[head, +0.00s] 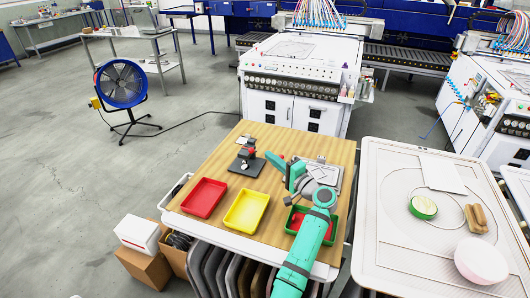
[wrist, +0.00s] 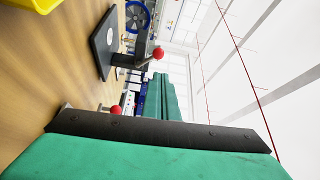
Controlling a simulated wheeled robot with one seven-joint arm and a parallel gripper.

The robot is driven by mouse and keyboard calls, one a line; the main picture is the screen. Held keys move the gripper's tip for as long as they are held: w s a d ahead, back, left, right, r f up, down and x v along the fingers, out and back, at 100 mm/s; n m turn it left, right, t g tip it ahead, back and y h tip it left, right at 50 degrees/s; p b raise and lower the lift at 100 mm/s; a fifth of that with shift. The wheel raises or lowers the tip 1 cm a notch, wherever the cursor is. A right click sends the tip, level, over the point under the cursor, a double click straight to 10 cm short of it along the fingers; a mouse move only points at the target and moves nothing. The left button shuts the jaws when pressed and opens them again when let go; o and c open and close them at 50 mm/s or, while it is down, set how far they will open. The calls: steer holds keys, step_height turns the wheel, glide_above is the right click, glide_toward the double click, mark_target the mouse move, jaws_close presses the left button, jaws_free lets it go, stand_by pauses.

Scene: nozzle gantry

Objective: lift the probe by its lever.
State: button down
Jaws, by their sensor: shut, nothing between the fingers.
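The probe stand has a dark base plate (head: 246,166) and a red knob (head: 251,152), and it stands on the wooden table behind the trays. In the wrist view the picture is turned sideways, and the dark base plate (wrist: 103,43) bears a dark upright and a thin lever ending in a red ball (wrist: 158,53). A second red ball (wrist: 115,110) shows lower, partly hidden behind my gripper's dark bar. My gripper (head: 272,160) is shut and empty, just right of the stand. Its green fingers (wrist: 171,82) lie together, apart from the red-ball lever.
A red tray (head: 204,198), a yellow tray (head: 246,210) and a green tray (head: 290,220) line the table's front. A grey metal fixture (head: 333,175) lies right of my gripper. A pale table (head: 400,250) stands to the right.

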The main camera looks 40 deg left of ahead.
steer(key=d, duration=0.2)
steer(key=s+d, duration=0.1)
steer(key=d, duration=0.1)
steer(key=shift+d+f, duration=0.1)
stand_by(0.4)
